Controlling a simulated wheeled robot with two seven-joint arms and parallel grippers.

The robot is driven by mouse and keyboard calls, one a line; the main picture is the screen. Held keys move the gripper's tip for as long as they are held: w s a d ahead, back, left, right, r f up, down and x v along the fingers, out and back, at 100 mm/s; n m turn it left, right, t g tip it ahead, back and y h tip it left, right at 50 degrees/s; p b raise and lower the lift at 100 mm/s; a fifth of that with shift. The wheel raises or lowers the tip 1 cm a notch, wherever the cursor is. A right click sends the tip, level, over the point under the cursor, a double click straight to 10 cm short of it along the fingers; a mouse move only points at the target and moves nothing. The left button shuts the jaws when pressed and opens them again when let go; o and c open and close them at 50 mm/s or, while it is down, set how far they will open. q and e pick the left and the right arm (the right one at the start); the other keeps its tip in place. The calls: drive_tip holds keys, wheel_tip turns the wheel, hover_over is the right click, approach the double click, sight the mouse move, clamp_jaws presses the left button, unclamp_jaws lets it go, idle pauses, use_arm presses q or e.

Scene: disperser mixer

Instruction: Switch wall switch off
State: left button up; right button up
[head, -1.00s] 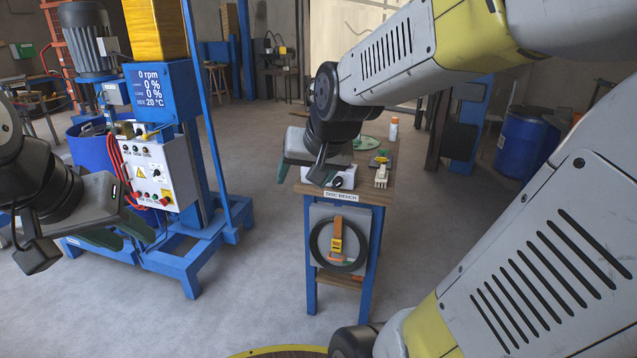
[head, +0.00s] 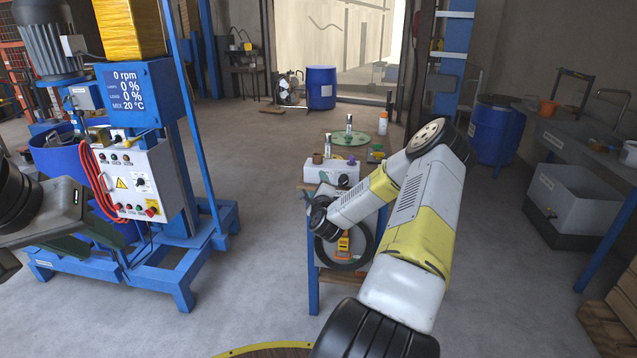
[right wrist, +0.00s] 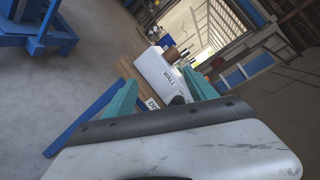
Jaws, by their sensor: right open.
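A white box on the small bench carries the letters "WALL" in the right wrist view (right wrist: 152,66); I take it for the wall switch. A dark round part lies near the box's lower end in the wrist view. My right gripper (right wrist: 160,92) is open, its teal fingers spread on either side of the box's near end; contact cannot be told.
The bench (head: 313,262) also holds a green disc (head: 350,138) and small bottles. The blue mixer stand (head: 165,255) with its white control panel (head: 138,182) stands on the left. A grey sink (head: 578,200) is at the right.

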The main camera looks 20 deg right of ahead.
sight(342, 183)
drive_tip(key=s+d+f+m+g+h, duration=0.1)
drive_tip(key=s+d+f+m+h, duration=0.25)
drive_tip(key=d+m, duration=0.3)
drive_tip(key=shift+h, duration=0.65)
drive_tip(key=x, duration=0.8)
drive_tip(key=shift+d+f, duration=0.2)
drive_tip(key=shift+f, duration=0.2)
drive_tip(key=c, duration=1.4)
